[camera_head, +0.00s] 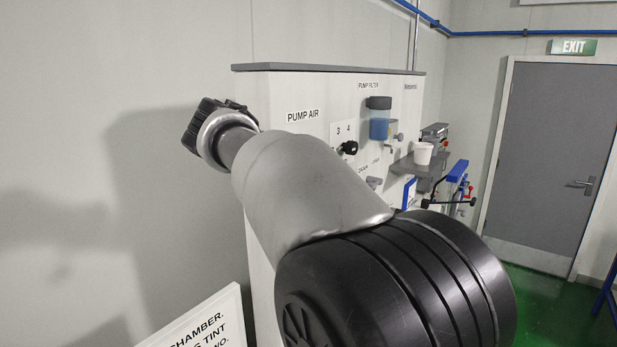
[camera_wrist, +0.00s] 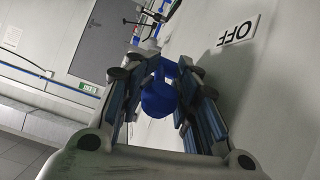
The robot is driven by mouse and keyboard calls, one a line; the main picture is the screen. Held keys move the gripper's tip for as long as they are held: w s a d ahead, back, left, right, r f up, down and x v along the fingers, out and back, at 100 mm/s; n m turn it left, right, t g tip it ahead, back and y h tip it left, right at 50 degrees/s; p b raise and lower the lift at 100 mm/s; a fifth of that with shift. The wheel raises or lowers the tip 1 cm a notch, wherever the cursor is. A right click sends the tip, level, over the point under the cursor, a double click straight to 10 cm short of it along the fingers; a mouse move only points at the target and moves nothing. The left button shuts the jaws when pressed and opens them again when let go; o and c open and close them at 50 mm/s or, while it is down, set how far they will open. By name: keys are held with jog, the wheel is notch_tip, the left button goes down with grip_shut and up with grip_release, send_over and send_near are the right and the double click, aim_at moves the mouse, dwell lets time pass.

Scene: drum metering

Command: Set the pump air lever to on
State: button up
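The pump air lever shows in the wrist view as a blue handle with a rounded blue knob (camera_wrist: 159,99). The knob lies between the two fingers of my gripper (camera_wrist: 160,80), one finger on each side. The fingers stand apart, and I see no clear grip on the knob. An OFF label (camera_wrist: 238,34) is on the pale panel to the right of the fingers. In the head view, the PUMP AIR label (camera_head: 303,115) is at the panel's upper left. The lever and my fingertips are hidden there behind my arm.
The panel (camera_head: 300,85) also carries a blue filter bowl (camera_head: 379,126), a black knob (camera_head: 349,147) and a shelf with a white cup (camera_head: 423,153). A white sign (camera_head: 205,325) stands low at the left. A grey door (camera_head: 545,150) is at the right.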

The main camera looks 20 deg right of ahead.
jog(key=v, duration=1.2)
jog(key=shift+d, duration=0.1)
jog(key=shift+c, duration=0.3)
